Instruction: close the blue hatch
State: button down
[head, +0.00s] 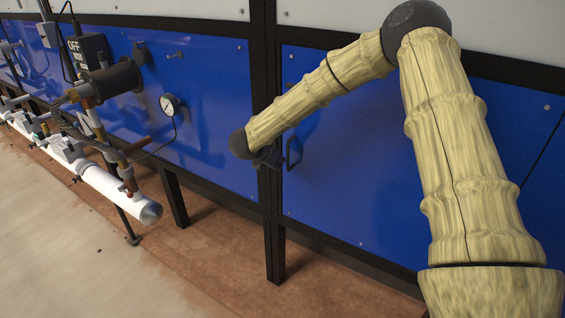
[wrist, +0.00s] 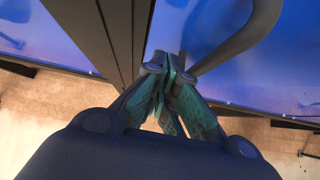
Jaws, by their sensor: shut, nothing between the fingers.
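The blue hatch (head: 360,190) is a flat blue panel right of a black upright post. It looks about flush with the frame; I cannot tell whether a small gap remains. Its dark loop handle (head: 293,153) is near the left edge and shows as a thick curved bar (wrist: 245,42) in the wrist view. My gripper (head: 272,160) is at the post, just left of the handle, partly hidden by my wrist. In the wrist view my gripper (wrist: 167,68) has its fingertips together and empty, beside the handle's lower end. I cannot tell whether they touch it.
The black post (head: 268,220) stands at the hatch's left edge. The floor (head: 90,260) in front is clear.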

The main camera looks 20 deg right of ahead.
jog(key=a+f+b+v, duration=0.1)
jog(key=b+v, duration=0.1)
jog(key=v, duration=0.9)
jog(key=s+a+f+n+t+y, duration=0.1)
jog(key=s+f+n, duration=0.5)
jog(key=f+n, duration=0.35)
jog(key=s+a+f+n+y, duration=0.2)
jog(key=s+f+n, duration=0.4)
jog(key=f+n, duration=0.4)
jog(key=s+a+f+n+t+y, duration=0.1)
jog(key=s+f+n, duration=0.6)
jog(key=f, duration=0.5)
jog(key=s+f+n+g+y, duration=0.2)
jog(key=s+n, duration=0.8)
jog(key=s, duration=0.5)
jog(key=s+f+n+g+y, duration=0.1)
jog(key=s+f+n+g, duration=0.3)
jog(key=s, duration=1.1)
notch_tip(320, 180, down, 4)
jog(key=n, duration=0.6)
jog(key=shift+s+a+r+n+g+y, duration=0.2)
jog(key=shift+s+a+n+g+y, duration=0.05)
jog(key=shift+a+n+g+y, duration=0.15)
